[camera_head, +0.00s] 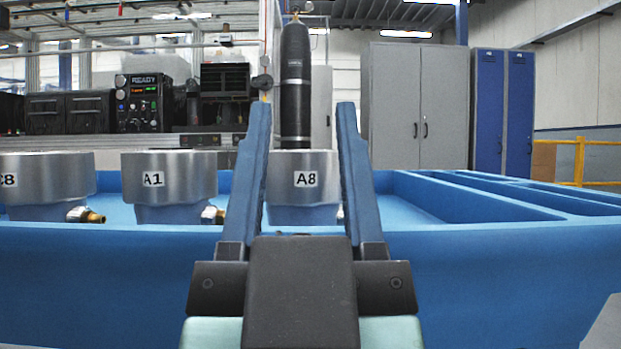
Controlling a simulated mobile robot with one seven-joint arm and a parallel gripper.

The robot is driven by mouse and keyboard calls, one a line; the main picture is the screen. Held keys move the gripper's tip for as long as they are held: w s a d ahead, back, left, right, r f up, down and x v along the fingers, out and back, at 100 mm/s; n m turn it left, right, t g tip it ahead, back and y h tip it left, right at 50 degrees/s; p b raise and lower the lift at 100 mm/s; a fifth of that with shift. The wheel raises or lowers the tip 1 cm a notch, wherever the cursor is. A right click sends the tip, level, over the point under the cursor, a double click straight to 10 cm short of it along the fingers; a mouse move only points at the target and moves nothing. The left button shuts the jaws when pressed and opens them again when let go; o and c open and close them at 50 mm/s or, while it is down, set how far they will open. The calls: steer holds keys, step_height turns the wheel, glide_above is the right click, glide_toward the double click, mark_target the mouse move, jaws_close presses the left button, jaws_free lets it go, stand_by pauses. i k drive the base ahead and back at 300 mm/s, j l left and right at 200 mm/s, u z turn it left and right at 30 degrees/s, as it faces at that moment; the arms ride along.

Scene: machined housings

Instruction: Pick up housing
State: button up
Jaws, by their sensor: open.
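Three silver metal housings stand in a row in a blue tray (480,265). The housing labelled A8 (303,198) is in the middle of the view, the housing labelled A1 (170,177) is left of it, and one with a label ending in 8 (45,178) is at the left edge, partly cut off. A1 and the left one show a brass fitting low on the right side. My gripper (304,108) is open and empty. Its two blue fingers point up in the view, in front of A8 and framing it, hiding part of its sides. I cannot tell the distance to A8.
The tray's front wall runs across the view below the housings. Long empty compartments (480,200) lie on the right. Behind stand a dark gas cylinder (295,85), a grey cabinet (418,105), blue lockers (502,112) and a control unit reading READY (144,100).

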mark_target(49, 188)
steer(key=u, duration=0.95)
